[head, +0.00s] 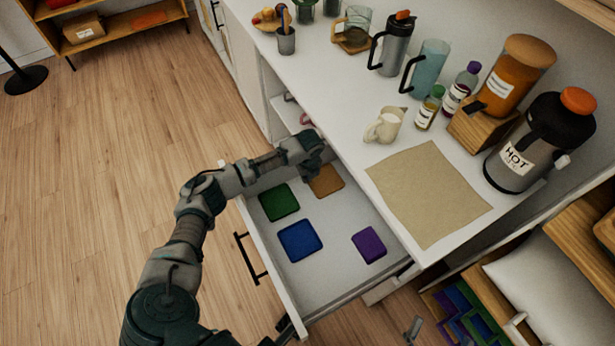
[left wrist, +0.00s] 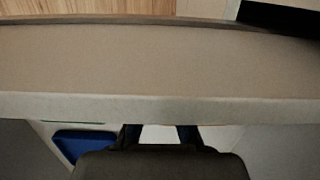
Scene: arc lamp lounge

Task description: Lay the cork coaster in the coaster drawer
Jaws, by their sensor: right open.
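The cork coaster (head: 327,181) is a tan square lying flat in the open coaster drawer (head: 335,255), near its far end. My left gripper (head: 318,152) is over that far end, just beyond the cork coaster and close to the counter edge. In the left wrist view, its two dark fingers (left wrist: 160,136) stand apart with only a pale surface between them. The fingertips are hard to make out in the head view. Part of my right gripper (head: 413,328) shows at the bottom of the head view, away from the coaster; it is open and empty.
Green (head: 279,202), blue (head: 300,241) and purple (head: 369,245) coasters lie in the drawer. The counter above holds a beige mat (head: 428,190), a small cream jug (head: 385,126), bottles and a black HOT flask (head: 540,140). The counter edge overhangs the drawer's right side.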

